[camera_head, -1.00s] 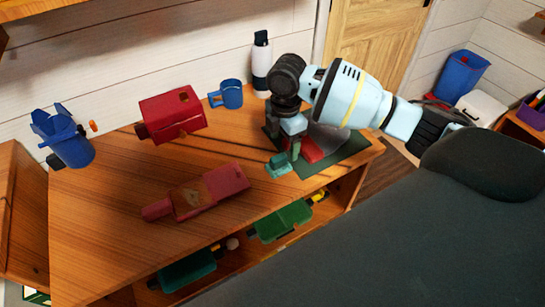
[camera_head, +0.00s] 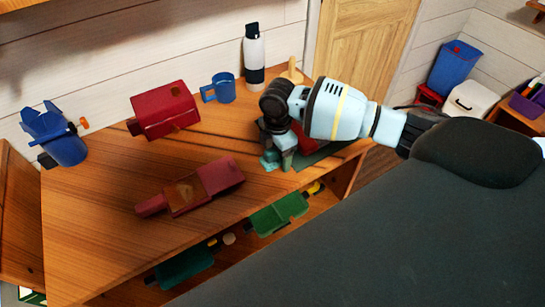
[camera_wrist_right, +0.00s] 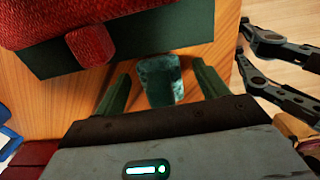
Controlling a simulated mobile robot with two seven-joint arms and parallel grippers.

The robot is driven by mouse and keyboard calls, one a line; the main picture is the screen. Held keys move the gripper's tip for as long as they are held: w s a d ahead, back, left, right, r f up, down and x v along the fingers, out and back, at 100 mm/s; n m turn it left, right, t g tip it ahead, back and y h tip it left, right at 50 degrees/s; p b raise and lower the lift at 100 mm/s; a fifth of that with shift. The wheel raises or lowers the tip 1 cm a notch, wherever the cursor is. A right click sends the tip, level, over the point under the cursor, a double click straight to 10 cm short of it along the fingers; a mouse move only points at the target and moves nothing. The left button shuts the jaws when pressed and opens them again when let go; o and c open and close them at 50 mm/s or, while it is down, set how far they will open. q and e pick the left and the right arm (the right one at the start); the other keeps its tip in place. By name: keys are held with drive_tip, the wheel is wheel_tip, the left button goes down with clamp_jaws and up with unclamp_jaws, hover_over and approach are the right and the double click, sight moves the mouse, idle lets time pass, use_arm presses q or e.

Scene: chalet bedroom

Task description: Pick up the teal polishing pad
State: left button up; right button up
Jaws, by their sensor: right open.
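The teal polishing pad (camera_wrist_right: 160,80) lies on the wooden table (camera_head: 90,230), beside the dark green mat (camera_head: 318,154). It also shows in the head view (camera_head: 269,160), partly covered by my gripper. My right gripper (camera_wrist_right: 162,82) is open, with one finger on each side of the pad; whether they touch it is unclear. In the head view the right gripper (camera_head: 279,158) points down at the table. Two dark jointed fingers (camera_wrist_right: 262,48) at the right of the wrist view look like my left gripper; their jaw state is unclear.
A red object (camera_wrist_right: 90,45) stands on the mat close to the pad. A dark red block (camera_head: 165,108), a long red piece (camera_head: 195,188), a blue mug (camera_head: 220,88), a bottle (camera_head: 254,58) and a blue container (camera_head: 55,135) stand elsewhere.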

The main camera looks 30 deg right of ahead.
drive_tip(key=c, duration=1)
drive_tip(key=shift+c, duration=0.2)
use_arm(q)
drive_tip(key=shift+w, duration=0.1)
use_arm(e)
drive_tip(key=shift+r, duration=0.1)
drive_tip(key=shift+r, duration=0.45)
drive_tip(key=r, duration=0.2)
drive_tip(key=shift+s+a+r, duration=0.25)
drive_tip(key=shift+s+r, duration=0.1)
use_arm(q)
drive_tip(key=shift+w+a+r+p, duration=0.1)
drive_tip(key=shift+w+r+p, duration=0.3)
drive_tip(key=shift+r, duration=0.15)
drive_tip(key=shift+w+r+p, duration=0.3)
drive_tip(key=shift+r+p, duration=0.1)
drive_tip(key=shift+r, duration=0.15)
use_arm(e)
drive_tip(key=s+a+r, duration=0.1)
drive_tip(key=s+a, duration=0.6)
drive_tip(key=s, duration=0.6)
drive_tip(key=shift+a, duration=0.2)
drive_tip(key=shift+s+r, duration=0.1)
